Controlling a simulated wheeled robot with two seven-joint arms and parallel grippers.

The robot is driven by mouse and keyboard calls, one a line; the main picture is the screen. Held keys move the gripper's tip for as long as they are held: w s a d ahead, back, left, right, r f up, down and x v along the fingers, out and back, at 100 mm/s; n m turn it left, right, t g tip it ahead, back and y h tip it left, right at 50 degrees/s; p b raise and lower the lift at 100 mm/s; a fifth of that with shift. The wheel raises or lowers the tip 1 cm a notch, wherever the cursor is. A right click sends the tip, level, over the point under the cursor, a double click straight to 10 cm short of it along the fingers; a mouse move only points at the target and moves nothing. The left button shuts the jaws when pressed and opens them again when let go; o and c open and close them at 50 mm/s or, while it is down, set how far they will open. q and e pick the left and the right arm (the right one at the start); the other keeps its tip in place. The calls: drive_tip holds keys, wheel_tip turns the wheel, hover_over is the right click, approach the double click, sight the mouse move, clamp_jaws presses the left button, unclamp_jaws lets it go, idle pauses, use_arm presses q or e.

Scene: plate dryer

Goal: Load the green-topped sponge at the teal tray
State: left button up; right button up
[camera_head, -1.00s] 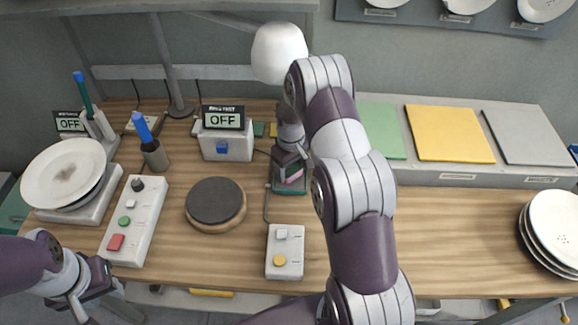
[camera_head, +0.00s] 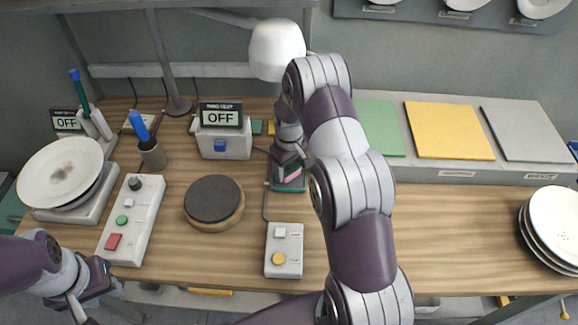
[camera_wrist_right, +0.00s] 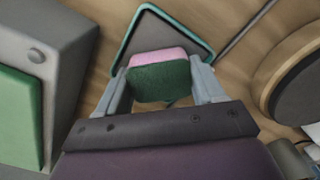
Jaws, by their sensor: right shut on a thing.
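The sponge (camera_wrist_right: 160,80) has a dark green face and a pink layer, seen in the right wrist view. My right gripper (camera_wrist_right: 162,88) is shut on it, with one finger on each side. The teal tray (camera_wrist_right: 188,30), a grey plate with a teal rim, lies just beyond the sponge. In the head view the teal tray (camera_head: 288,188) is below my right gripper (camera_head: 287,166), and a bit of pink sponge (camera_head: 293,173) shows there. I cannot tell whether the sponge touches the tray. My left gripper (camera_head: 85,310) is at the lower left, cut by the frame edge.
A round dark pad (camera_head: 214,200) stands left of the tray, and a box with two buttons (camera_head: 284,250) stands in front. A box with an OFF sign (camera_head: 221,117) is behind. Green (camera_head: 378,128) and yellow (camera_head: 447,131) mats lie right. Plates (camera_head: 553,228) are stacked far right.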

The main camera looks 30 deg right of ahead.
drive_tip(key=shift+f, duration=0.4)
idle(1.0)
